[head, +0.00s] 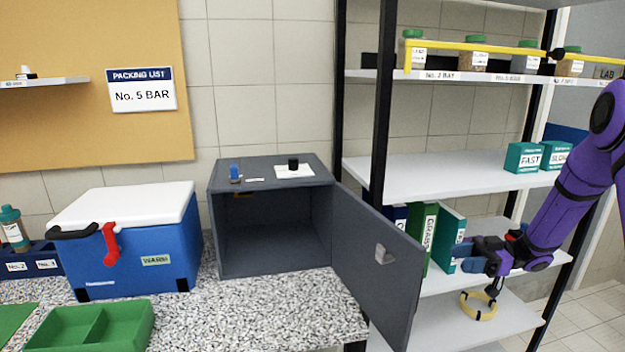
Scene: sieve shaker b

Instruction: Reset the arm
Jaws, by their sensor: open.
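My purple arm reaches in from the right in the head view. My gripper (470,254) is at its end, in front of the shelf rack and just right of the teal and green binders. Its jaws are open, and I see nothing held between them. A yellow ring (478,305) shows just below the gripper, over the lower shelf; I cannot tell whether it hangs from something or rests there. The grey cabinet (271,170) stands on the speckled counter with its door (375,270) swung wide open toward the rack. Its inside looks empty.
A blue cooler (140,262) with a white lid and a green tray (95,330) stand left on the counter. The open door juts out near the gripper's left. Binders (425,235) and teal boxes (522,157) fill parts of the rack (440,175). Jars sit on top behind a yellow bar (480,48).

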